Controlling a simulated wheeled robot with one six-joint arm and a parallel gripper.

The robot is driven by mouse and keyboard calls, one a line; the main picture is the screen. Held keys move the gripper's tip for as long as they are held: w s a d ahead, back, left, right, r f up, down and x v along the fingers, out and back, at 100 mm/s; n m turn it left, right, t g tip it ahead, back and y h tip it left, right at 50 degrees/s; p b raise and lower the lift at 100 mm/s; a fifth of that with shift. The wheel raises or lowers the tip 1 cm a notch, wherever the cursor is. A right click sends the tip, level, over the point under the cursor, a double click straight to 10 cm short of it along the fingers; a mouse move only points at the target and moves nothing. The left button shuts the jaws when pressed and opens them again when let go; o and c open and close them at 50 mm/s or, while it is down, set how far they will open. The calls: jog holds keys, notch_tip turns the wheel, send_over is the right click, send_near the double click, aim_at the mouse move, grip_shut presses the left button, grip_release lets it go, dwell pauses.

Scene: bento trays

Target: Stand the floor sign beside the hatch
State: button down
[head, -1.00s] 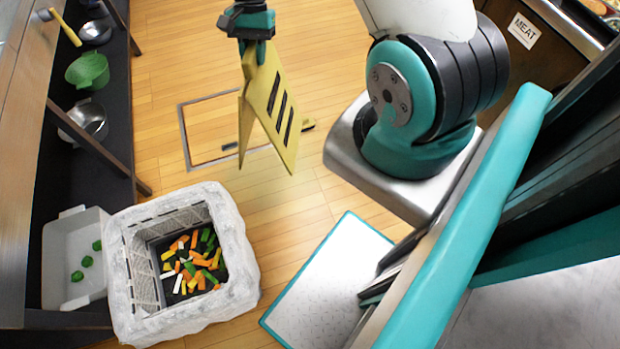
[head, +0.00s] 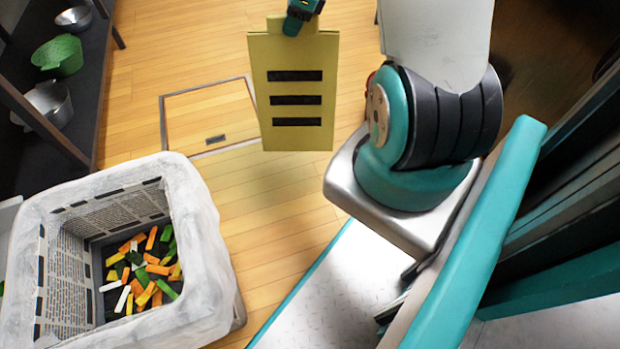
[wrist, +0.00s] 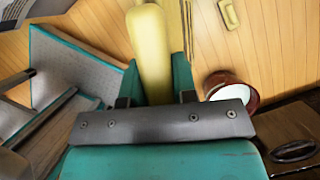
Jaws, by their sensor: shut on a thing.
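The yellow floor sign (head: 296,136) with black bars hangs upright from my gripper (head: 303,16), its broad face toward the head camera. My gripper is shut on its top end. In the wrist view the yellow top of the sign (wrist: 149,50) lies between my fingers. The hatch (head: 195,118) is a framed square in the wooden floor, left of the sign in the head view; the sign overlaps its right edge in the picture. The sign appears to be off the floor, but its exact height is unclear.
A white-lined crate (head: 205,270) with colourful vegetable sticks stands at the lower left. A dark shelf with a green colander (head: 60,57) and metal bowls runs along the left. A reddish-brown pot (wrist: 235,90) shows in the wrist view. Floor between crate and hatch is clear.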

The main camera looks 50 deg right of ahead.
jog(key=d+f+m+b, duration=0.1)
jog(key=f+b, duration=0.1)
jog(key=s+d+f+m+h+b, duration=0.1)
jog(key=d+f+m+b, duration=0.2)
jog(key=f+m+b, duration=0.1)
jog(key=b, duration=0.1)
jog(key=shift+s+d+t+h, duration=0.2)
jog(key=shift+d+t+h, duration=0.1)
jog(key=shift+t, duration=0.1)
notch_tip(320, 180, down, 20)
jog(key=b, duration=1)
jog(key=shift+r, duration=0.2)
jog(key=c, duration=0.9)
grip_release()
jog(key=shift+s, duration=0.1)
